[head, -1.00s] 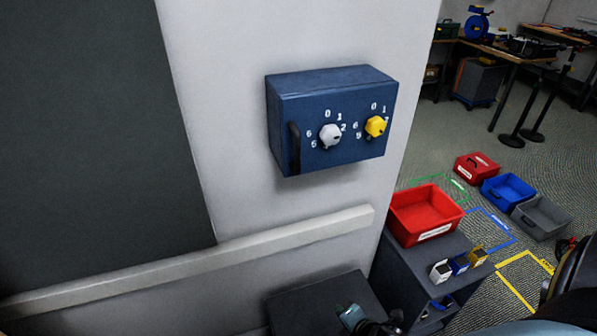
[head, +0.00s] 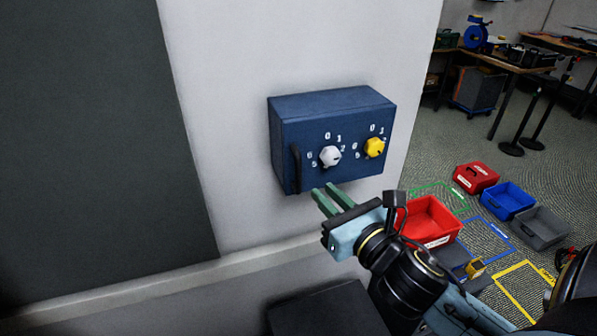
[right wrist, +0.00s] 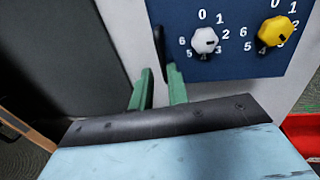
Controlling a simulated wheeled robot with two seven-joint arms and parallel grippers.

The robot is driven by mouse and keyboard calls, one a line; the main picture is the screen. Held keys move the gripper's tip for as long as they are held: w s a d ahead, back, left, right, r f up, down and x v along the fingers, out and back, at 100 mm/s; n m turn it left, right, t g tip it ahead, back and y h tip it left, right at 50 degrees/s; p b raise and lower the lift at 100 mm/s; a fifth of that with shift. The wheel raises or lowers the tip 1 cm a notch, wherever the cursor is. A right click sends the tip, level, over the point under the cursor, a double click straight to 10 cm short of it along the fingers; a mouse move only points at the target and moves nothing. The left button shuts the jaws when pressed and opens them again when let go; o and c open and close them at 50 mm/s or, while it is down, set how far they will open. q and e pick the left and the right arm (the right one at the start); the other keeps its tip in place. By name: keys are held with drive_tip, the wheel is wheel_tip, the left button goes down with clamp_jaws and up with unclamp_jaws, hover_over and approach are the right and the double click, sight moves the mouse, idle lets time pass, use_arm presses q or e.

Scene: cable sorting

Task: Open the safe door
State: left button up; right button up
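The blue safe (head: 330,106) is fixed to the white wall, its door shut. A black vertical handle (head: 295,168) is at the left of its front. A white dial (head: 330,156) and a yellow dial (head: 374,148) sit to the right of it, ringed by numbers. My right gripper (head: 325,200) is just below the safe's lower front edge, its green fingers pointing up toward the handle. In the right wrist view the fingers (right wrist: 160,84) are apart, empty, and the handle (right wrist: 159,46) appears beyond the gap between them. My left gripper is not in view.
Red, blue and grey bins (head: 543,225) lie on the floor farther right. A ledge (head: 130,288) runs along the wall below. A dark panel (head: 90,130) covers the left side.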

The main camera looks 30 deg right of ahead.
sight(300, 169)
drive_tip(key=w, duration=0.5)
drive_tip(key=w+b, duration=0.1)
drive_tip(key=w, duration=0.4)
drive_tip(key=shift+w+d, duration=0.2)
drive_tip(key=shift+w, duration=0.1)
clamp_jaws()
